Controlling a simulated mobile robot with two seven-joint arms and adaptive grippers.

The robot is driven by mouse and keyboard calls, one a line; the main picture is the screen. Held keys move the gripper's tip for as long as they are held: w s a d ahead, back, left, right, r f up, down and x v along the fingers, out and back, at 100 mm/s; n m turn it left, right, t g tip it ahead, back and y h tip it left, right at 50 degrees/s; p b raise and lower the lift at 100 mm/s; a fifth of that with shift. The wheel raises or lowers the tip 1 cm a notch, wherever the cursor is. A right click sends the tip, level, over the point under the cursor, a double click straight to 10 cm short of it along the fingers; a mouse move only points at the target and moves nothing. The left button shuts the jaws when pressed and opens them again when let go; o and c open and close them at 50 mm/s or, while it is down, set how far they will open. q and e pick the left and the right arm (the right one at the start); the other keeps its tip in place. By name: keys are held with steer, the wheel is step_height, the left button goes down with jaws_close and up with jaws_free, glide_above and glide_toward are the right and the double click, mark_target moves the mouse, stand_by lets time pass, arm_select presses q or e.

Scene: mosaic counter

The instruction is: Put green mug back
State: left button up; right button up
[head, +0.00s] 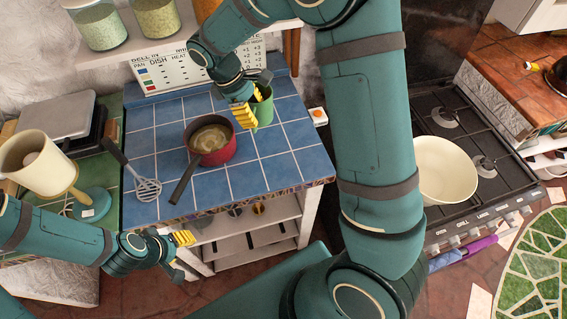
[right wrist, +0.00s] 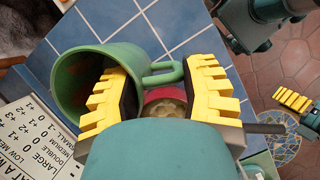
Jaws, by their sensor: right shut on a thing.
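The green mug (head: 264,108) is at the back right of the blue-tiled counter, partly hidden behind my right gripper (head: 243,103). In the right wrist view the mug (right wrist: 125,62) shows its open mouth to the left and its handle between the two yellow fingers. My right gripper (right wrist: 158,92) is shut on the mug around its handle side. I cannot tell whether the mug's base touches the tiles. My left gripper (head: 183,240) is low in front of the counter, away from the mug; its finger gap is not clear.
A red pot (head: 212,150) with a dark handle stands mid-counter, left of the mug. A slotted spatula (head: 146,188) lies at the left. A shelf with jars (head: 100,26) is above the back left. A cream bowl (head: 446,170) sits on the stove. The counter's front right is clear.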

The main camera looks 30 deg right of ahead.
steer(key=s+d+f+n+t+b, duration=0.15)
steer(key=s+d+n, duration=0.3)
steer(key=s, duration=0.55)
steer(key=shift+h, duration=0.3)
steer(key=f, duration=0.3)
steer(key=f+b, duration=0.1)
steer(key=f, duration=0.2)
steer(key=f+b, duration=0.1)
steer(key=f, duration=0.2)
steer(key=shift+s+d+f, duration=0.15)
steer(key=shift+s+d, duration=0.1)
steer(key=shift+s, duration=0.1)
steer(key=shift+w+f, duration=0.1)
steer(key=shift+f, duration=0.3)
steer(key=o, duration=1.2)
steer(key=shift+f, duration=0.1)
steer(key=shift+o, duration=0.2)
